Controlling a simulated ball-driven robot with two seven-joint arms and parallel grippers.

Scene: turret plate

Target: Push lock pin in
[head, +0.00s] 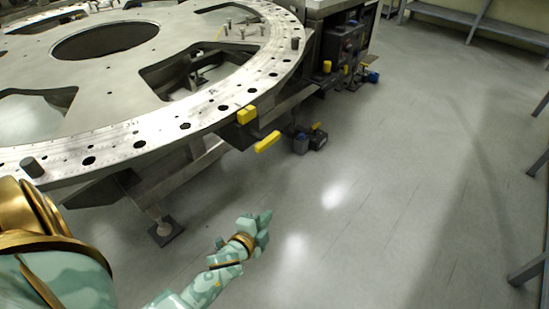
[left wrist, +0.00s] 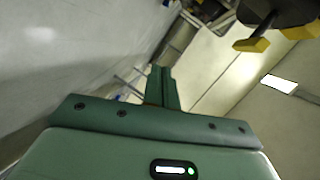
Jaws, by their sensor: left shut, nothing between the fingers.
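The round metal turret plate (head: 190,122) fills the upper left of the head view. At its near rim sit a yellow block (head: 247,115) and, just below, a yellow handle (head: 267,142) sticking out; I cannot tell which part is the lock pin. In the left wrist view, a yellow-ended piece (left wrist: 252,44) hangs from a dark part at the upper right. My left gripper (head: 265,220) is shut and empty, over the floor below and apart from the yellow handle. Its closed fingers (left wrist: 162,85) show in the left wrist view. My right gripper is out of view.
Dark upright pegs (head: 32,167) stand on the plate's rim. A dark box (head: 345,45) with yellow knobs is behind the plate at right. A support foot (head: 166,231) rests on the floor below. The grey floor (head: 400,180) at right is clear.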

